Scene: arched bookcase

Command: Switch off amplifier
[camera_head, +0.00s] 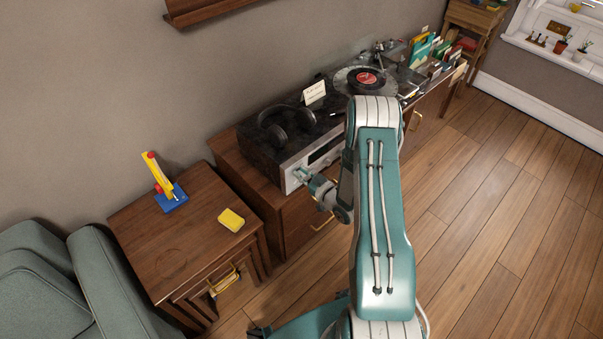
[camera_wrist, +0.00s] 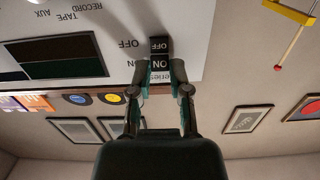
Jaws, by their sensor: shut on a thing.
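The amplifier (camera_head: 322,157) has a dark top and a pale silver front panel, and stands on the long wooden cabinet. Its panel (camera_wrist: 112,22) fills the upper left of the wrist view, with a dark display and upside-down lettering. A black power switch (camera_wrist: 160,48) sits at the panel's edge, with OFF and ON marked beside it. My gripper (camera_head: 300,173) is at the left end of the amplifier's front. In the wrist view my gripper (camera_wrist: 160,76) has a finger on each side of the black switch and is shut on it.
Headphones (camera_head: 287,128) and a white card (camera_head: 314,92) are on the amplifier. A turntable (camera_head: 366,79) stands further along the cabinet. A side table (camera_head: 172,260) at left holds a yellow sponge (camera_head: 231,220) and a blue-based toy (camera_head: 171,198). The floor at right is clear.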

